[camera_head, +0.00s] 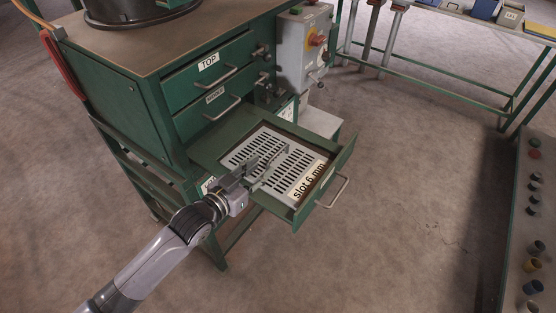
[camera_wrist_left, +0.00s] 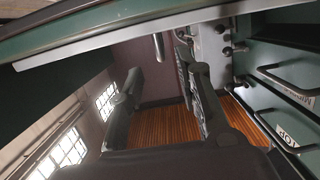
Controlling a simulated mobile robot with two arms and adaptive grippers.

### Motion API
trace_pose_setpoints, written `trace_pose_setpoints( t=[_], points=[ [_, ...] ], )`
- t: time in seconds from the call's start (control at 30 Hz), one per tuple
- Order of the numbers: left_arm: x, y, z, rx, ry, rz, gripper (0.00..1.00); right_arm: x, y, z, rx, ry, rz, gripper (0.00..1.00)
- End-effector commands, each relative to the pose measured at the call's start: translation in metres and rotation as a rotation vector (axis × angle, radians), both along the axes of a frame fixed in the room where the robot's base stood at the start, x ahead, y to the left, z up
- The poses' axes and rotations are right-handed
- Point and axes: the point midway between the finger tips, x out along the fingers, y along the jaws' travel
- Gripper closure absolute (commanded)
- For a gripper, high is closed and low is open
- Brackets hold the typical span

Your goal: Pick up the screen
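The screen (camera_head: 304,152) is a light grey slotted plate labelled "slot 6 mm". It lies in the pulled-out bottom drawer (camera_head: 345,158) of the green cabinet. My left gripper (camera_head: 272,166) is over the screen in the head view and covers part of its near-left area. In the left wrist view, the two dark fingers (camera_wrist_left: 160,100) stand apart with nothing seen between them. A pale edge crosses the top of that view; I cannot tell whether it belongs to the screen or the drawer. Whether the fingers touch the screen cannot be told. My right gripper is not in view.
Two shut drawers, TOP (camera_head: 235,72) and the one below (camera_head: 210,122), have handles just above the open drawer. A grey control box (camera_head: 304,45) hangs at the cabinet's right. A green table (camera_head: 450,12) stands behind, and a bench (camera_head: 525,215) at the right. Floor between is clear.

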Motion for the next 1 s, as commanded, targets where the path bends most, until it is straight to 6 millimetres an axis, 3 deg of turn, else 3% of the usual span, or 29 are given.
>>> trace_pose_setpoints(
  t=[0.6, 1.0],
  points=[
    [0.055, -0.038, -0.009, -0.001, 0.0, 0.0, 0.68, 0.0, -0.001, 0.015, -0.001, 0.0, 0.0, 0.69],
    [0.062, -0.043, -0.012, 0.0, 0.0, 0.0, 0.7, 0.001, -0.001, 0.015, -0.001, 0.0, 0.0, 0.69]
  ],
)
